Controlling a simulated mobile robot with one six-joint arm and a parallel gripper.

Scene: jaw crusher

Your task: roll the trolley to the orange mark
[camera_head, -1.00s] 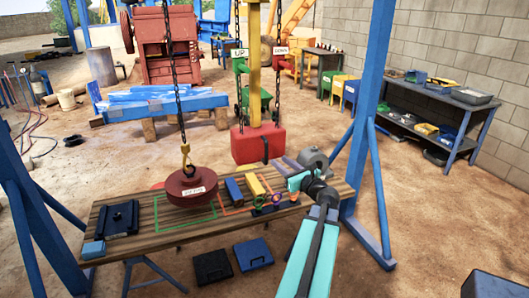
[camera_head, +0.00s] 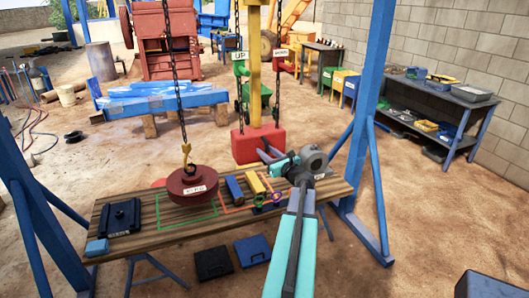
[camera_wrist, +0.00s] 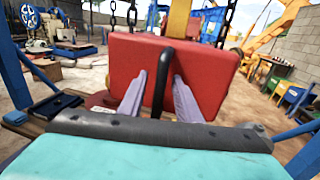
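My gripper (camera_head: 263,148) reaches toward the red box (camera_head: 249,143) with a black upright handle. In the wrist view its two fingers (camera_wrist: 160,88) are open, one on each side of the black handle (camera_wrist: 160,82), with gaps between; the red box (camera_wrist: 208,65) fills the background. A dark red round weight (camera_head: 193,184) hangs from a hook on a chain, low over or on the bench at the green outline. The orange mark (camera_head: 224,207) is an outline on the bench to its right, partly covered by blocks. The overhead trolley is out of view.
The wooden bench (camera_head: 140,243) carries a black plate (camera_head: 120,216), a blue block (camera_head: 234,188) and a yellow block (camera_head: 255,183). Chains labelled UP (camera_head: 238,56) and DOWN (camera_head: 280,52) hang near the yellow post (camera_head: 254,85). Blue frame legs (camera_head: 370,130) flank the bench.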

